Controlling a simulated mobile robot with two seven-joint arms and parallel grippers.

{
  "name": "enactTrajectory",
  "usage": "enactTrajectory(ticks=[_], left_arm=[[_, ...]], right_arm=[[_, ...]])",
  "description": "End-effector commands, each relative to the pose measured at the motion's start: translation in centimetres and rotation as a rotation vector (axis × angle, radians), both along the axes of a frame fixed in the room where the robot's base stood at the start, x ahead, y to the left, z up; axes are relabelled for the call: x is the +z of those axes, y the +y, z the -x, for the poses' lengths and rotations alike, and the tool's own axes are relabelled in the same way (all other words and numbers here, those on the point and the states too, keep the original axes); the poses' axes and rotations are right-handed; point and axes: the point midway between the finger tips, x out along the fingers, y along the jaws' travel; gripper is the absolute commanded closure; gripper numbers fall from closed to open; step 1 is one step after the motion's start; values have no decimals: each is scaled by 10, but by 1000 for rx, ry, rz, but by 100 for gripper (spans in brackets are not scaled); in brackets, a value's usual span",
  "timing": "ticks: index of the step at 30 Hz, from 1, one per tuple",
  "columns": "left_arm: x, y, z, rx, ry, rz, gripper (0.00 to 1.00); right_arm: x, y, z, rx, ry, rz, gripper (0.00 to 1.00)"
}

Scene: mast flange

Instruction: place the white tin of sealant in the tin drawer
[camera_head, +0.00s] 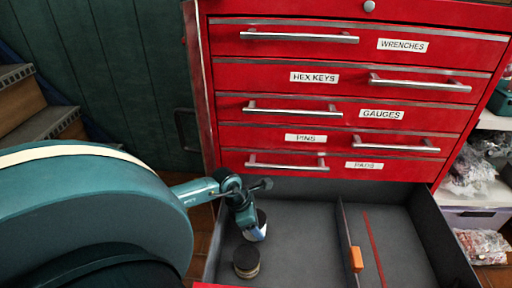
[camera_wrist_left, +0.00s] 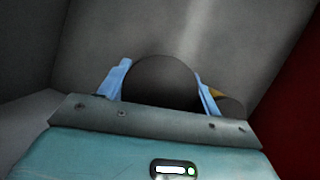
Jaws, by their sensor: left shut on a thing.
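My left gripper (camera_head: 252,226) reaches down into the left compartment of the open bottom drawer (camera_head: 310,233). It is shut on the white tin (camera_head: 263,231), whose dark lid faces up. In the left wrist view the round dark lid (camera_wrist_left: 165,82) sits between the two pale blue fingers of my left gripper (camera_wrist_left: 162,85). The tin looks upright at or near the drawer floor; I cannot tell whether it touches. My right gripper is in neither view.
A second dark-lidded tin (camera_head: 246,262) with a tan side stands just in front, also showing in the left wrist view (camera_wrist_left: 230,106). A divider (camera_head: 345,235) bears an orange block (camera_head: 356,259). The right compartment (camera_head: 408,240) is empty except for a red strip. Closed labelled drawers (camera_head: 350,100) rise behind.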

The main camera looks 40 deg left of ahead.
Motion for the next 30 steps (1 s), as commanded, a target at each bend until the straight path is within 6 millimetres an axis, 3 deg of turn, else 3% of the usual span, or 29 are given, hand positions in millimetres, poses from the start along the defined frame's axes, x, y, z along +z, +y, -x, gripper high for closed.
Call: enactTrajectory(ticks=[1,4,9,15,16,23,30], left_arm=[[-13,0,0,2,0,3,67],[-27,-1,-1,1,-1,3,67],[-28,0,-1,0,-1,0,67],[-31,0,0,0,-1,1,67],[-31,0,0,1,0,0,35],[-30,0,0,1,1,1,16],[-30,0,0,1,1,1,15]], right_arm=[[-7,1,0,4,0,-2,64],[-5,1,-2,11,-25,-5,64],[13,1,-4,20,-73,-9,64],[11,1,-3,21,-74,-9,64],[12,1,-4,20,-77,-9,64],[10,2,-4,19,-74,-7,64],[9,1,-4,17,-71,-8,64]])
